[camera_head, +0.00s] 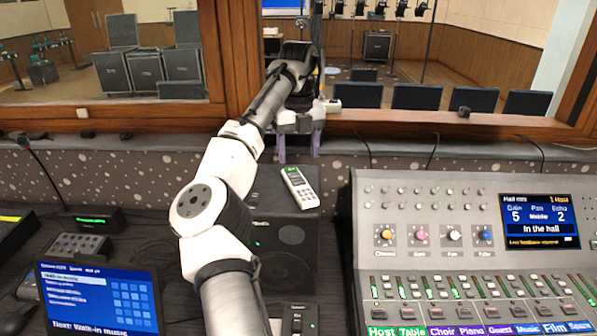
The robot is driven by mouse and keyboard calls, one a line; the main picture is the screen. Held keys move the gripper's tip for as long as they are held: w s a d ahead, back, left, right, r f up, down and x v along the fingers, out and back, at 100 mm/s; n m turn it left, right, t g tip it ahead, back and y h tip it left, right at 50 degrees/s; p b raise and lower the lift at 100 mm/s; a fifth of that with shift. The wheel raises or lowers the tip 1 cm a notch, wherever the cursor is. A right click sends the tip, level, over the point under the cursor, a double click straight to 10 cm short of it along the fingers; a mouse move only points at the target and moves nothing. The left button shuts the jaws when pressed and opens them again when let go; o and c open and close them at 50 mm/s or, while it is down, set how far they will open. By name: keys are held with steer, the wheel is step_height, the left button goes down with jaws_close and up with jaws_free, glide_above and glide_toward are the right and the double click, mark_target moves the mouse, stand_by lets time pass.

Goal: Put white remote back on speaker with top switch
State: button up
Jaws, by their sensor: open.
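The white remote (300,187) has a green display at its far end and rows of buttons. It lies slightly tilted in the picture, on or against the far part of a black speaker (285,262) with round cones. A small grey switch or control (297,319) shows at the bottom edge, by the near end of the black unit; I cannot tell which speaker it belongs to. My gripper (299,152) is open and empty, with purple fingers pointing down just beyond the remote's far end. My arm hides the left side of the speaker.
A large mixing console (430,230) with faders and a screen fills the right. A blue-screened monitor (98,300), a desk microphone (35,160) and small black boxes stand left. A speckled wall and wooden window ledge (440,128) rise behind my gripper.

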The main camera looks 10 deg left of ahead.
step_height(320, 180, up, 4)
steer(key=shift+r, duration=0.2)
